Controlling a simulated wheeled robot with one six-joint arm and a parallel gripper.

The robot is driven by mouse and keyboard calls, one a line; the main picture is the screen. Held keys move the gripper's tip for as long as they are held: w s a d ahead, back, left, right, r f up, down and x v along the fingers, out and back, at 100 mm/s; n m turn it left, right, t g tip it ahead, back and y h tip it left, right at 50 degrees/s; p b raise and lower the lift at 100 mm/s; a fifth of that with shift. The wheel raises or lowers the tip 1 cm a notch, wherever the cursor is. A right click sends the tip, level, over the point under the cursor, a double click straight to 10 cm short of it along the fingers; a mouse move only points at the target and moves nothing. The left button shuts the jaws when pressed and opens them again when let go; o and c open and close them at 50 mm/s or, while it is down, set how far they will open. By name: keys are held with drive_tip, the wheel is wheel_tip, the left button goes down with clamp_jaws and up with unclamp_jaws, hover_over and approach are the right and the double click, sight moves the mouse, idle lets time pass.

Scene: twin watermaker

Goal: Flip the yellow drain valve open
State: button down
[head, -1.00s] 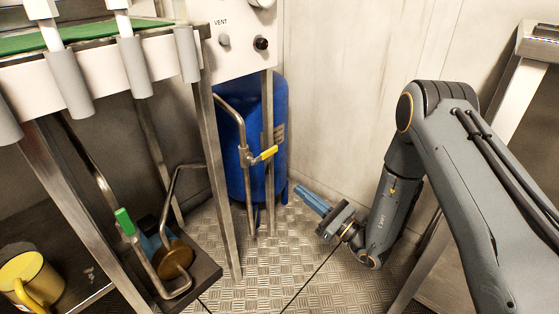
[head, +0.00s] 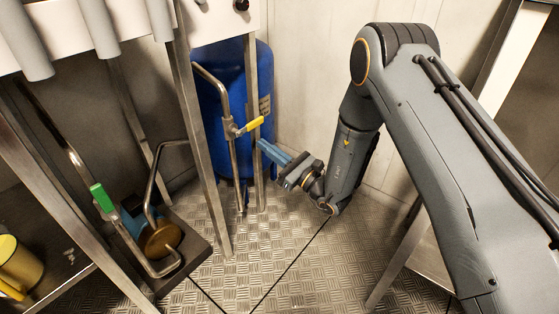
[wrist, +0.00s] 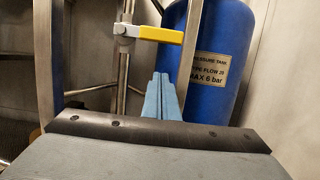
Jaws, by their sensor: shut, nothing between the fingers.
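The yellow drain valve handle (head: 250,126) sits on a steel pipe in front of a blue pressure tank (head: 216,92). The handle sticks out sideways from the pipe, to the right and slightly up in the head view. In the wrist view the yellow handle (wrist: 157,34) lies across the upper middle, pointing right from the pipe's valve body (wrist: 124,32). My gripper (head: 262,145) is shut and empty, its blue fingers just below and right of the handle in the head view. In the wrist view the shut fingertips (wrist: 160,78) are below the handle, apart from it in the picture.
A steel frame post (head: 252,115) stands close to the handle, in front of the tank. A green-handled valve (head: 102,197) and a yellow mug (head: 18,268) are at the lower left. The metal floor (head: 290,255) below is clear.

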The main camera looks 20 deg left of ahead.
sight(250, 127)
drive_tip(key=shift+w+a+r+b, duration=0.15)
drive_tip(key=shift+r+b, duration=0.15)
drive_tip(key=shift+r, duration=0.75)
drive_tip(key=shift+s+a+r+b, duration=0.15)
drive_tip(key=shift+r+b, duration=0.1)
drive_tip(key=shift+r, duration=0.8)
drive_tip(key=shift+w, duration=0.1)
